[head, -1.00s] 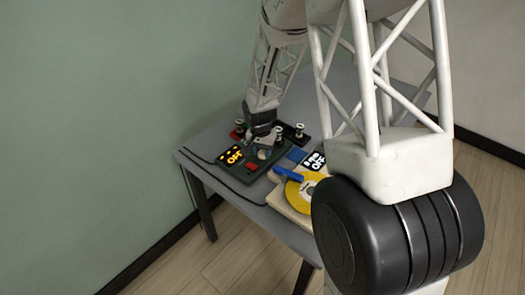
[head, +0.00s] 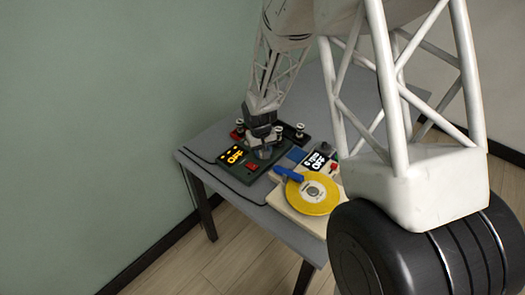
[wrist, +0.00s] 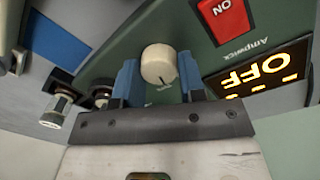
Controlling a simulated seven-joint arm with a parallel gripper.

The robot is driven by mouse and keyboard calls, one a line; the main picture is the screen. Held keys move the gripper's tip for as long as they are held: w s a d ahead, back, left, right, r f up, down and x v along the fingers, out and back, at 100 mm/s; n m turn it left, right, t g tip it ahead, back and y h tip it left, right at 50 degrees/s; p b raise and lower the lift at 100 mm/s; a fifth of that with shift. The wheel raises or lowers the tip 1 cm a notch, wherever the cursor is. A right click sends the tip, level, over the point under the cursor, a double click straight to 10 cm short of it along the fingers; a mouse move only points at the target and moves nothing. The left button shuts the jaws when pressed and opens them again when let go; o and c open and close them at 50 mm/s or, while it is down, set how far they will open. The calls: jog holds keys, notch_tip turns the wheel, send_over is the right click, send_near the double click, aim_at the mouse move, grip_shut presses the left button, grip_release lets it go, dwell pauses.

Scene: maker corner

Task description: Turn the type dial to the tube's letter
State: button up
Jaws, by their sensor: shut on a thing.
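The dial is a cream round knob (wrist: 158,62) on a dark green panel (wrist: 110,66) in the wrist view, with a short dark mark on its lower edge. My gripper (wrist: 160,76) is shut on this knob, one blue finger on each side. Lettering below the knob is mostly hidden and unreadable. In the head view my gripper (head: 264,150) is down on the green panel (head: 243,172) and hides the knob. A small glass-and-metal cylinder (wrist: 60,107), perhaps a tube, shows left of my gripper; I cannot read a letter on it.
Beside the knob are a red ON switch (wrist: 226,14) and a lit OFF display (wrist: 262,74). A yellow disc (head: 313,194) and a blue tool (head: 287,174) lie on a pale board at the right.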

jog(key=shift+n, duration=1.9)
jog(key=o, duration=0.9)
jog(key=shift+r, duration=0.15)
jog(key=shift+s+a+r, duration=0.1)
jog(key=shift+r, duration=1.8)
jog(key=shift+s+a+r, duration=0.1)
jog(key=shift+r, duration=1.75)
